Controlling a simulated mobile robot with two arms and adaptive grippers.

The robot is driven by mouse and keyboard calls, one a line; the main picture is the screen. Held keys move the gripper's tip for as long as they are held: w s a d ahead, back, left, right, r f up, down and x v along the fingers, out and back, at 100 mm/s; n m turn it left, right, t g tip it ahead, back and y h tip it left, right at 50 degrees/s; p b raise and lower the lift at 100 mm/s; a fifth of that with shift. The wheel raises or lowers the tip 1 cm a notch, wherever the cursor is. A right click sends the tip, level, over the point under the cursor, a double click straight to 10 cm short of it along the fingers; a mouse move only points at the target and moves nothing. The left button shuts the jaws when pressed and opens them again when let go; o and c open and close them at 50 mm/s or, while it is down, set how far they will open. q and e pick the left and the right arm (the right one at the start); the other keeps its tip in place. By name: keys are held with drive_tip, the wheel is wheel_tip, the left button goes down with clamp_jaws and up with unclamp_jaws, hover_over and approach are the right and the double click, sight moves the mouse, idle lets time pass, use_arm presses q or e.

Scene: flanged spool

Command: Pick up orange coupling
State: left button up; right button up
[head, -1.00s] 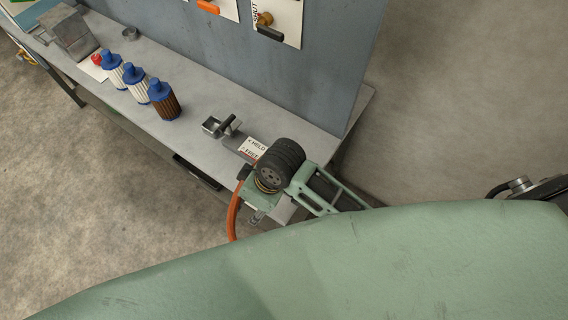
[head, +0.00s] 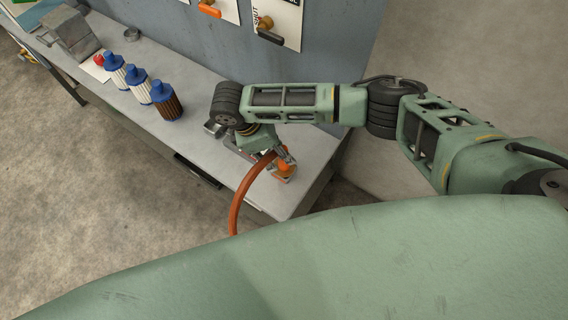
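The orange coupling (head: 285,171) is a small orange piece near the front right end of the grey bench, low on the worktop. An orange hose (head: 242,200) curves up from below the bench edge toward it. My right gripper (head: 286,159) reaches in from the right and points down at the coupling, its fingertips at or just above the coupling's top. The gripper is small and partly covers the coupling, so I cannot tell whether the fingers are open or shut on it. My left gripper is not in view.
Blue-capped filters (head: 138,85) stand left on the bench (head: 313,150). A small metal tray (head: 213,128) is partly hidden behind my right wrist. A grey panel (head: 335,40) with tagged valve handles rises behind. The bench's front right corner is mostly clear.

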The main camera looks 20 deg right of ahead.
sight(284, 164)
drive_tip(key=p+x, duration=0.1)
drive_tip(key=x, duration=0.3)
drive_tip(key=shift+s+f+p, duration=0.2)
drive_tip(key=shift+f+p, duration=0.1)
drive_tip(key=shift+p, duration=0.1)
drive_tip(key=shift+d+f, duration=0.1)
drive_tip(key=shift+f, duration=0.15)
drive_tip(key=shift+c, duration=0.6)
clamp_jaws()
